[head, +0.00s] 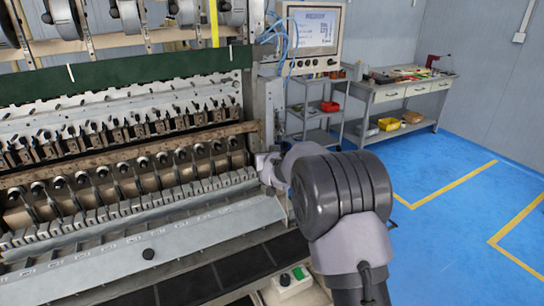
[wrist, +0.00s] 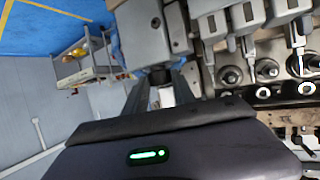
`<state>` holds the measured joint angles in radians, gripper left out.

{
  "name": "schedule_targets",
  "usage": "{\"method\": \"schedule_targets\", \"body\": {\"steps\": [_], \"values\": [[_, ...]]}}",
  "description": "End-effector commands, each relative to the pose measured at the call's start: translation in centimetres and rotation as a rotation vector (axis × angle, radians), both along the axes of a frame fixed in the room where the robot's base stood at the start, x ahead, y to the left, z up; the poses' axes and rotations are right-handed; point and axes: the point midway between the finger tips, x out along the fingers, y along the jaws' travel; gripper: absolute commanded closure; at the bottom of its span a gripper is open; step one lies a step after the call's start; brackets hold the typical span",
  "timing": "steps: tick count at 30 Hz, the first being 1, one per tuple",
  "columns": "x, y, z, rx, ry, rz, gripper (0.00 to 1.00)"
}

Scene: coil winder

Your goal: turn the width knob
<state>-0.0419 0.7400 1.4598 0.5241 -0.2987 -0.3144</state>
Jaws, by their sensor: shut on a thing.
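In the wrist view, my gripper (wrist: 160,92) points at the end of the coil winder, its two fingers closed around a small dark knob (wrist: 160,77) below a grey block of the machine. I take this to be the width knob; the fingers and the gripper body cover part of it, and its turn angle cannot be read. In the head view, my arm reaches to the right end of the winder (head: 180,215) and hides the knob and the fingertips.
A round black knob (head: 148,254) sits on the winder's front ledge. A small box with a green button (head: 298,273) is below my arm. A monitor (head: 312,28), a shelf cart (head: 318,107) and a workbench (head: 415,88) stand behind. The blue floor at right is clear.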

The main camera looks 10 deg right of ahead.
Motion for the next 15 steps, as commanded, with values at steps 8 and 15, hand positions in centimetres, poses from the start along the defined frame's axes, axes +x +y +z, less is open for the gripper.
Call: {"method": "schedule_targets", "body": {"steps": [8,15], "values": [[0.0,0.1,0.6,0.0,0.003,-0.035,1.0],[0.0,0.5,1.3,-0.001,0.007,-0.165,1.0]]}}
